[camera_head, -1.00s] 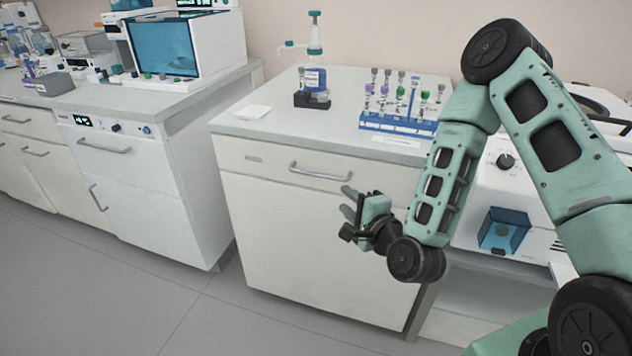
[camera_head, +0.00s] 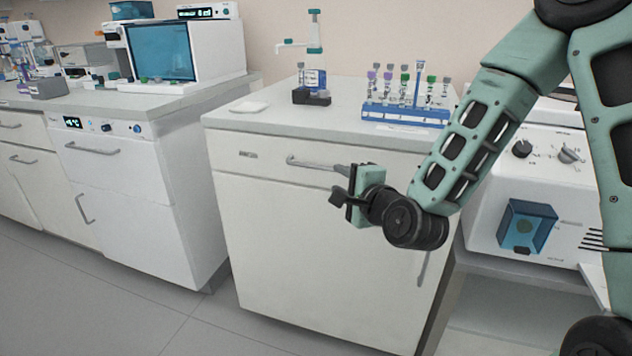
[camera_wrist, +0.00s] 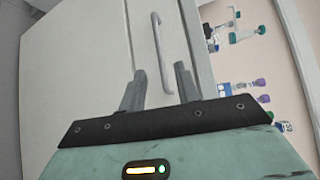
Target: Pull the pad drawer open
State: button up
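The drawer (camera_head: 262,166) is the shallow pale front at the top of the middle cabinet, and it looks shut. Its grey bar handle (camera_head: 305,163) runs sideways across the front. My gripper (camera_head: 341,184) is at the handle's right end, where it partly covers the bar. In the wrist view the handle (camera_wrist: 160,45) runs up and down in the picture, and its lower end shows between the two fingers of my gripper (camera_wrist: 159,70). The fingers are apart and empty. I cannot tell whether they touch the handle or how much depth is left.
A tube rack (camera_head: 405,112) and a blue-labelled bottle in a dark holder (camera_head: 311,97) stand on the cabinet top. A white machine (camera_head: 515,170) is on the right, and a white appliance (camera_head: 130,200) on the left. Floor (camera_head: 150,300) in front is clear.

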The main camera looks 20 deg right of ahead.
aim_at(317, 167)
jog(key=shift+f+b, duration=0.35)
jog(key=shift+b, duration=0.2)
jog(key=x, duration=0.6)
jog(key=b+x, duration=0.1)
jog(key=x, duration=0.4)
jog(key=shift+w+a+r, duration=0.1)
jog(key=shift+w+r, duration=0.1)
jog(key=shift+w, duration=0.2)
grip_shut()
